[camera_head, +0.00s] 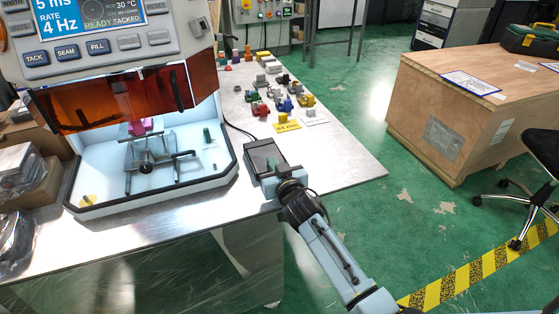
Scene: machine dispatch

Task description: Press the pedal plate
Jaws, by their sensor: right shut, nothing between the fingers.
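My right arm comes in from the bottom right, and my right gripper (273,168) is at the near part of the pedal. The gripper is shut with nothing held. I cannot tell whether it touches the plate or hovers just above, and it hides the pedal's near edge. My left gripper is not in view.
The white machine (150,175) with an orange shield and a fixture stands left of the pedal. Several small coloured parts and a yellow card (287,127) lie behind the pedal. The table's right edge is close. A wooden crate (430,115) stands beyond the green floor.

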